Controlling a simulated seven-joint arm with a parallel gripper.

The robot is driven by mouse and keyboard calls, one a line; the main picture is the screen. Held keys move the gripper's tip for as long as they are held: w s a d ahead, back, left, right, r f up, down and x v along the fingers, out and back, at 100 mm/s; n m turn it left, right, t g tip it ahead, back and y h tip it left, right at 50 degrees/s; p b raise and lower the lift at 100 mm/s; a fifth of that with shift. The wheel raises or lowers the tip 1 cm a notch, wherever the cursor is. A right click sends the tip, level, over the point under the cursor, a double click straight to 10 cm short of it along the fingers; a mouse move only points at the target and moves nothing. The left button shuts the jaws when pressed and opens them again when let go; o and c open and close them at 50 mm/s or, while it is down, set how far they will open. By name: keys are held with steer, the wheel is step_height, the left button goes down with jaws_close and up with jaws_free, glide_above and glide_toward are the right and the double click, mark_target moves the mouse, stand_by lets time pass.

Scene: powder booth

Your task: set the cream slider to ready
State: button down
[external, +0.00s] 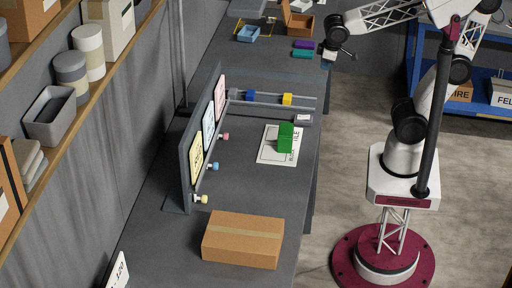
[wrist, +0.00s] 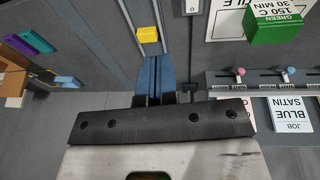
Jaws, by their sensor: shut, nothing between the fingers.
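The cream slider knob (external: 201,199) is the nearest of three small knobs along the foot of the upright panel, below the yellow card (external: 196,160). It is outside the wrist view. My gripper (external: 329,62) is at the far right edge of the bench, well away from the cream knob. In the wrist view my gripper's blue fingers (wrist: 156,82) are shut together and empty, pointing toward the rails with the yellow block (wrist: 148,34).
A blue knob (external: 213,166) and pink knob (external: 225,136) stand beyond the cream one. A cardboard box (external: 243,240) sits close to its right. A green block (external: 285,137) stands on a white sheet (external: 267,153). Two rails carry a blue block (external: 250,95) and the yellow block.

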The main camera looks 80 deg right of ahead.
steer(key=w+a+f+n+t+h, duration=0.15)
steer(key=w+a+h, duration=0.25)
steer(key=w+a, duration=2.15)
steer(key=a+f+t, duration=0.2)
steer(key=a+f, duration=0.2)
steer(key=a, duration=0.9)
steer(key=a+f+t, duration=0.1)
steer(key=a+f, duration=0.3)
steer(key=a, duration=0.9)
steer(key=a+f+n+t, duration=0.1)
steer(key=a+f+t, duration=0.1)
steer(key=a, duration=1.1)
steer(key=shift+w+a+f+t, duration=0.3)
steer(key=shift+w+f+t, duration=0.1)
steer(key=shift+f, duration=0.5)
steer(key=shift+w, duration=0.1)
steer(key=shift+x, duration=4.95)
